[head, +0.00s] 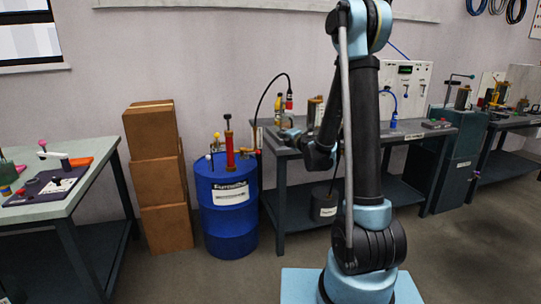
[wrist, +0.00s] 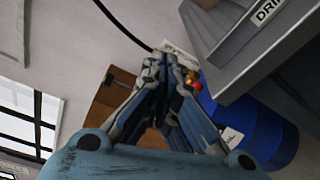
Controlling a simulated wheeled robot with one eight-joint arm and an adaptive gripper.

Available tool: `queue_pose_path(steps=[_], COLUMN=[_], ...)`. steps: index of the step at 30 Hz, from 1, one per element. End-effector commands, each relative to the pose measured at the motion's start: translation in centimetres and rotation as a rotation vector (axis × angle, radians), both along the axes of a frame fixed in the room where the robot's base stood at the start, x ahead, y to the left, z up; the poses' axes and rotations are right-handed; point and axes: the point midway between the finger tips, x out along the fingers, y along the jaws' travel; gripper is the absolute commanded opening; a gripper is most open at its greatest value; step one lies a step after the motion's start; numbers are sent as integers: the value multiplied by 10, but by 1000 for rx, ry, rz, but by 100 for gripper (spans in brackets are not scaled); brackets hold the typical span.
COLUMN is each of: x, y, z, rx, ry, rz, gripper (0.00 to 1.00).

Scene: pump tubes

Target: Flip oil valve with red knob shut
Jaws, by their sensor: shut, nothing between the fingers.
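A blue barrel (head: 228,215) stands on the floor, with a red hand pump (head: 229,150) and small fittings on its lid. A brass valve with a red knob (head: 258,151) sticks out at the lid's right side. In the wrist view, small red and yellow fittings (wrist: 194,82) show just right of my fingers, and the barrel (wrist: 268,132) lies behind them. The valve's handle position is too small to tell. My gripper (wrist: 165,52) is shut and empty. In the head view, my gripper (head: 288,130) is right of the valve and above it, apart from it.
A grey workbench (head: 275,142) stands close right of the barrel, with bottles and tools on it. Stacked cardboard boxes (head: 160,180) stand left of the barrel. Another table (head: 60,200) is at far left. The floor before the barrel is clear.

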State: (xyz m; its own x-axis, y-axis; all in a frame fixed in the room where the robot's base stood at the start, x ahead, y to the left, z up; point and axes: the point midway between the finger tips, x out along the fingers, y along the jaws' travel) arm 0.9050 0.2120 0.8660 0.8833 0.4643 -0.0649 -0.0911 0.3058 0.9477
Motion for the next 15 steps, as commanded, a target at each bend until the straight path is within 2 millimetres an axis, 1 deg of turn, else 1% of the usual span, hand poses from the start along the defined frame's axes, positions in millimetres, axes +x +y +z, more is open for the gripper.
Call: queue_pose_path(steps=[1,3,5,6,11,15], x=[-2,-4,-8,-10,-27,-50], y=[-16,-37,-56,-68,-122,-164], z=[16,35,49,57,82,90], rx=[50,121,183,221,379,517], ry=[3,9,18,26,64,108], rz=[-51,-123,-186,-228,-394,-540], gripper=[0,0,0,0,0,0])
